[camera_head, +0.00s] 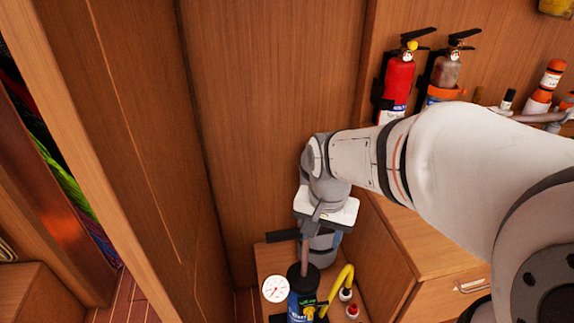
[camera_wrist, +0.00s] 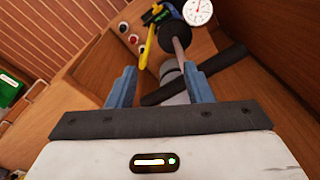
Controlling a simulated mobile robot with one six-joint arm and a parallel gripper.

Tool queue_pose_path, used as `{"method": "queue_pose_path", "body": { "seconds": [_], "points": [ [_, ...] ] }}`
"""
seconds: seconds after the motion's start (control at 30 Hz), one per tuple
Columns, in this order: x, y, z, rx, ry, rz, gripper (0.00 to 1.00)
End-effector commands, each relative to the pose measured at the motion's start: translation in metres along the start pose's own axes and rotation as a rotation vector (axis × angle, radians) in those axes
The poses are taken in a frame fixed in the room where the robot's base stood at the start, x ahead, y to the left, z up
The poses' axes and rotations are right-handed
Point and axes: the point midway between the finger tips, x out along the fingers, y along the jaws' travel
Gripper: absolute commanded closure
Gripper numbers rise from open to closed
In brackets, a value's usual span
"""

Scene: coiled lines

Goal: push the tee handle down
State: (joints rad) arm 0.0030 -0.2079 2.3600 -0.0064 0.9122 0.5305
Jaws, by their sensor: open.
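A dark blue hand pump (camera_head: 302,300) stands upright at the bottom of the head view. Its black tee handle (camera_head: 283,236) is up, with a length of metal rod (camera_head: 305,254) showing between handle and pump body. In the wrist view the tee handle (camera_wrist: 224,59) runs diagonally across, passing behind my right finger, and part of it shows between the fingers. My gripper (camera_wrist: 160,78) is open, its two blue fingers apart, above the handle. I cannot tell whether they touch it. In the head view my wrist hides part of the handle.
A white dial gauge (camera_head: 275,288) and a yellow hose (camera_head: 341,285) are on the pump. A wooden cabinet (camera_head: 425,255) is at right. A red extinguisher (camera_head: 398,78) hangs on the wooden back wall.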

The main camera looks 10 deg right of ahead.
Motion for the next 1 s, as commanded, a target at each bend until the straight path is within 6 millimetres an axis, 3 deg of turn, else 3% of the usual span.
{"method": "queue_pose_path", "body": {
  "seconds": [0.03,0.2,0.4,0.67,1.0],
  "points": [
    [-0.006,-0.006,-0.014,0.121,-0.036,0.025,0.54],
    [0.006,-0.021,-0.051,0.534,-0.108,0.11,0.54],
    [0.029,-0.03,-0.077,0.881,-0.143,0.204,0.54],
    [0.048,-0.031,-0.085,1.031,-0.149,0.25,0.54],
    [0.098,-0.024,-0.072,1.032,-0.15,0.251,0.54]
  ]
}}
